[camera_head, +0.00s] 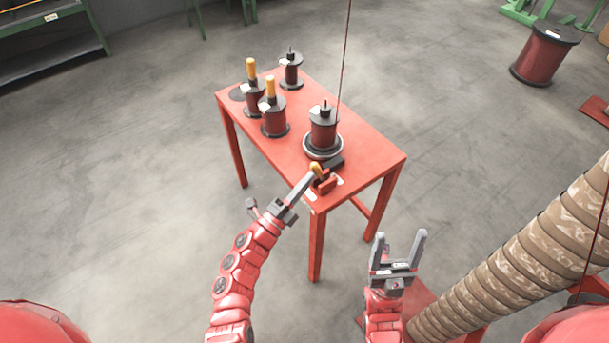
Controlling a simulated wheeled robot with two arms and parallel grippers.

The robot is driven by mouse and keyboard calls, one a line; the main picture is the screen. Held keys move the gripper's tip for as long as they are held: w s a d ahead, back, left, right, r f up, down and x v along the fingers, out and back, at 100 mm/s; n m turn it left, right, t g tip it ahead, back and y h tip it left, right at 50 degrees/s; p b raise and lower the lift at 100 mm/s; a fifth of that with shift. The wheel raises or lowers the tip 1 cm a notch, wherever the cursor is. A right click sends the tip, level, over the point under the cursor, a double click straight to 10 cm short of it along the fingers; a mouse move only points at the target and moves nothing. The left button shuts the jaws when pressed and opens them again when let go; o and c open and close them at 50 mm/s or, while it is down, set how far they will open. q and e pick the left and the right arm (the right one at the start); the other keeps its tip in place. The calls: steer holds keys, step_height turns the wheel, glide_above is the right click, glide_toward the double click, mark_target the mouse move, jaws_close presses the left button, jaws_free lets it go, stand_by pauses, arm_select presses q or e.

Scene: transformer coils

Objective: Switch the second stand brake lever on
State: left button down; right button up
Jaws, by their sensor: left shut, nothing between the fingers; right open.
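A red table (365,148) carries several dark red wire spools. The front spool (323,131) sits on a round stand (311,153) near the table's front corner, with a thin wire rising beside it. A small brake lever with an orange-yellow knob (316,167) shows at a red block (327,186) just in front of that stand. My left gripper (309,179) is shut and empty, its fingertips at the lever's knob; I cannot tell whether they touch it. The fingers partly hide the lever. My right gripper (402,240) is open and empty, right of the table and apart from it.
Two spools with yellow tops (252,75) (270,92) and a darker-topped spool (291,70) stand farther back on the table. A large ribbed brown coil (520,265) rises at the right, close to my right arm. A big spool (544,55) stands on the open floor.

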arm_select(q)
steer(key=d+r+g+y+p, duration=0.1)
steer(key=p, duration=0.4)
steer(key=w+d+r+m+g+y+p, duration=0.1)
steer(key=r+p, duration=0.1)
steer(key=p, duration=0.3)
steer(key=w+d+r+g+y+p, duration=0.1)
steer(key=g+p, duration=0.1)
steer(key=p, duration=0.4)
steer(key=shift+d+r, duration=0.1)
steer(key=shift+r, duration=0.2)
steer(key=d+g+y+p, duration=0.1)
steer(key=p, duration=0.2)
steer(key=w+d+f+g+y+p, duration=0.1)
steer(key=p, duration=0.3)
steer(key=w+m+g+y+p, duration=0.1)
steer(key=y+p, duration=0.1)
steer(key=p, duration=0.2)
steer(key=shift+d+f+g, duration=0.2)
steer(key=shift+d+g, duration=0.1)
steer(key=shift+d, duration=0.1)
